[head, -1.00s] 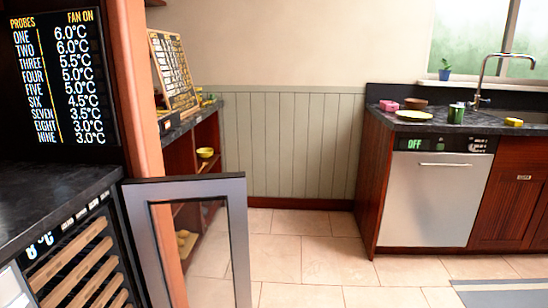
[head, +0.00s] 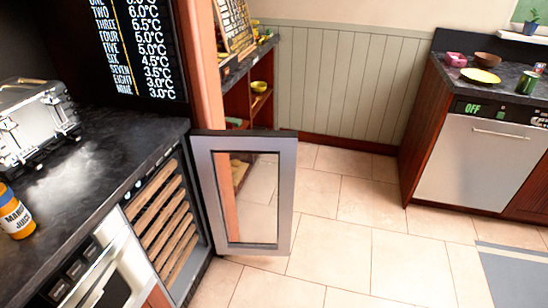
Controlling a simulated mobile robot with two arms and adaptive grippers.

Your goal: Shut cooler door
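The cooler door (head: 283,222) is a grey metal frame around a glass pane. It stands open, swung out to the right from the cooler. The cooler (head: 165,222) is built in under the dark counter at left and shows several wooden racks inside. Neither of my grippers shows in the head view.
The dark counter (head: 100,150) holds a silver appliance (head: 35,125) and a bottle of mango juice (head: 14,215). A steel dishwasher (head: 478,170) stands across the room at right. The tiled floor (head: 340,255) in front of the door is clear. A grey mat (head: 515,272) lies at lower right.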

